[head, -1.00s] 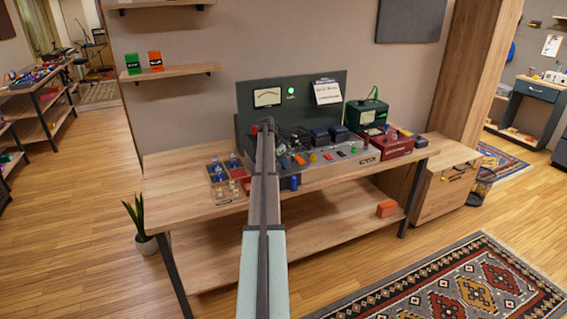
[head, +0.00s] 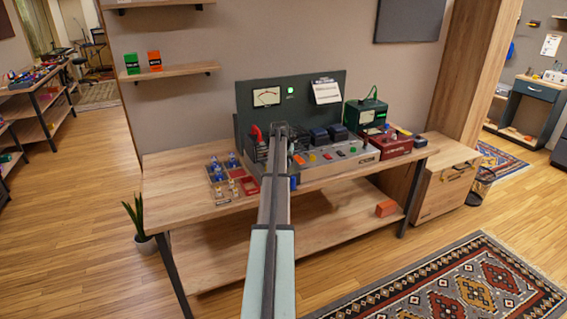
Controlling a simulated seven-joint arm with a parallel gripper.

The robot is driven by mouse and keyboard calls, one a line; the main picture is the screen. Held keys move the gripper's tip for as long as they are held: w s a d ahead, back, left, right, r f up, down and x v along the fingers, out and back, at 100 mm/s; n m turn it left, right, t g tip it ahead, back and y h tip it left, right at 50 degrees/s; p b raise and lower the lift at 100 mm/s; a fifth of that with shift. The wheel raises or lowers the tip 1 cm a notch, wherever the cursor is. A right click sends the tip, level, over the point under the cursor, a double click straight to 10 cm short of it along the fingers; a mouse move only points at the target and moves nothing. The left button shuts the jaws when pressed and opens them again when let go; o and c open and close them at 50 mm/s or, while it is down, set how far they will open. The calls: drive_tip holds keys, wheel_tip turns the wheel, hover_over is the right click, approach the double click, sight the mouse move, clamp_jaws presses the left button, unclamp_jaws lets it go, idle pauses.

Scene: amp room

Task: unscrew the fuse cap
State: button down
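My arm reaches from the bottom of the head view over the front of the bench to the grey equipment panel (head: 341,153). My gripper (head: 279,128) is at the far end of the arm, in front of the dark upright back panel (head: 323,112). Its fingers are too small and too covered by the arm to show whether they are open. I cannot pick out the fuse cap with certainty. A red curved part (head: 257,133) stands just left of my gripper. A blue cylinder (head: 293,183) is at the panel's front, right of the arm.
The wooden bench (head: 175,190) holds small trays with blue-topped and clear pieces (head: 232,161) at left. A green-cased device (head: 366,112) and a red box (head: 394,146) stand at right. A paper note (head: 326,91) hangs on the back panel. The bench's left end is clear.

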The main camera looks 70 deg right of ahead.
drive_tip(key=n+t, duration=0.1)
drive_tip(key=n, duration=0.2)
drive_tip(key=n+t+y, duration=0.1)
drive_tip(key=n, duration=0.2)
drive_tip(key=shift+s+d, duration=0.1)
drive_tip(key=shift+s, duration=0.05)
drive_tip(key=n+t+y, duration=0.1)
drive_tip(key=n, duration=0.2)
drive_tip(key=n+y, duration=0.1)
drive_tip(key=n, duration=0.2)
drive_tip(key=shift+d+n+t, duration=0.2)
drive_tip(key=shift+n+t, duration=0.2)
drive_tip(key=n+y, duration=0.1)
drive_tip(key=n, duration=0.2)
drive_tip(key=n+y, duration=0.1)
drive_tip(key=n, duration=0.2)
drive_tip(key=shift+s+d+y, duration=0.1)
drive_tip(key=shift+d+y, duration=0.05)
drive_tip(key=shift+y, duration=0.15)
drive_tip(key=n+y, duration=0.1)
drive_tip(key=n, duration=0.2)
drive_tip(key=n+g+y, duration=0.1)
drive_tip(key=n, duration=0.2)
drive_tip(key=shift+n, duration=0.4)
drive_tip(key=c, duration=0.8)
unclamp_jaws()
